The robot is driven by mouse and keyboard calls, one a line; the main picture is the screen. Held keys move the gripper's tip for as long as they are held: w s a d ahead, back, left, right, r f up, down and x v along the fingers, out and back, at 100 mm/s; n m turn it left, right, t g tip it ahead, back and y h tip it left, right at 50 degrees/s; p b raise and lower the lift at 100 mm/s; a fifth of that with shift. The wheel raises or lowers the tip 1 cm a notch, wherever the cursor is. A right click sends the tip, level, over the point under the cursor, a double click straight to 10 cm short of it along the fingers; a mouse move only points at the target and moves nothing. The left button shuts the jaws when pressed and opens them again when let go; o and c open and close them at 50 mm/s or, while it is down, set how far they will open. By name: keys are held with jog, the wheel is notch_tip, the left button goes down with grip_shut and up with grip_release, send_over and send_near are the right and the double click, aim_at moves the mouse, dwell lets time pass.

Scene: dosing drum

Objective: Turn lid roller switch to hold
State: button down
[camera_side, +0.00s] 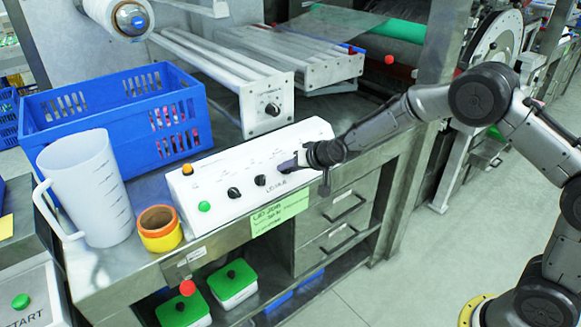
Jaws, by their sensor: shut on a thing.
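A white control panel (222,185) stands on the steel bench. It carries an orange button (187,169), a green button (204,206) and black rotary knobs, one on the left (234,192) and one near the middle (260,180). My gripper (286,167) comes in from the right and is shut at the right part of the panel, on what seems to be the lid roller switch. The switch itself is hidden behind the fingers, so its position cannot be read. The lettering on the panel is too small to read surely.
A blue crate (125,120) stands behind the panel at the left. A steel housing with a knob (270,109) is just behind. A green note (279,212) hangs on the bench front.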

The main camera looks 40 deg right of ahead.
jog(key=shift+r+m, duration=0.1)
jog(key=shift+m, duration=0.4)
jog(key=c, duration=0.9)
grip_release()
jog(key=shift+d, duration=0.1)
jog(key=shift+s+r, duration=0.15)
jog(key=shift+s, duration=0.05)
jog(key=v, duration=1.3)
jog(key=shift+d+r, duration=0.1)
